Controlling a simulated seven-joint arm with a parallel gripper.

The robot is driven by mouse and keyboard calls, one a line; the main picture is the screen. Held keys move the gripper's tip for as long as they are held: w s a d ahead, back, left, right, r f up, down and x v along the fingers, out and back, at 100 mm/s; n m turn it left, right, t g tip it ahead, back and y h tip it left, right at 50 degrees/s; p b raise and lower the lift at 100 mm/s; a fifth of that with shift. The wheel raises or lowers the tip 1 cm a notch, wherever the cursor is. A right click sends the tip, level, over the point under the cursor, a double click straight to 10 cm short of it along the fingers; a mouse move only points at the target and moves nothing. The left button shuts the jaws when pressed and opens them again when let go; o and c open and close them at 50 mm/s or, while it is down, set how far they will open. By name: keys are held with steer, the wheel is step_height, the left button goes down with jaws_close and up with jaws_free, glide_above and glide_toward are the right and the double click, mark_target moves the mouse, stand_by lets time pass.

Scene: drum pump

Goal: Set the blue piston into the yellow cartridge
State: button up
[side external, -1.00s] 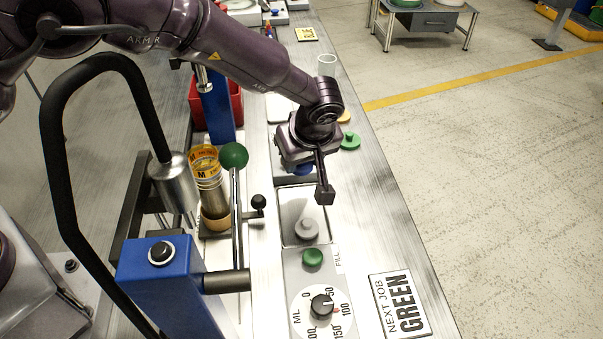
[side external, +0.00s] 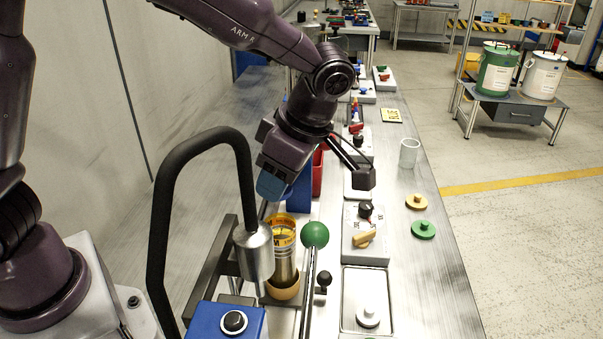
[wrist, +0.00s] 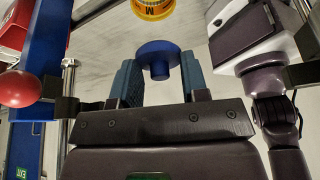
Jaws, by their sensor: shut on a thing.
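The blue piston (wrist: 158,60), a round disc with a short stem, sits between my gripper's blue fingers (wrist: 158,78) in the wrist view. My gripper is shut on it. In the side view my gripper (side external: 270,186) hangs tilted above and slightly left of the yellow cartridge, apart from it; the piston cannot be made out there. The yellow cartridge (side external: 284,228), with black lettering, stands upright with a metal sleeve (side external: 286,262) below it on a tan round base (side external: 283,291). Part of the cartridge (wrist: 152,8) shows at the wrist view's top edge, beyond the piston.
The pump's thick black handle (side external: 160,235) and silver cylinder (side external: 255,255) stand close left of the cartridge. A green ball lever (side external: 315,235) is close on its right. Green (side external: 423,230) and orange (side external: 416,202) discs and a clear cup (side external: 410,152) lie further right.

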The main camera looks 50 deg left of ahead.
mark_target(273, 226)
steer(key=shift+f, duration=2.75)
steer(key=shift+f, duration=0.5)
steer(key=o, duration=1.3)
steer(key=shift+r, duration=0.2)
steer(key=shift+r, duration=3.4)
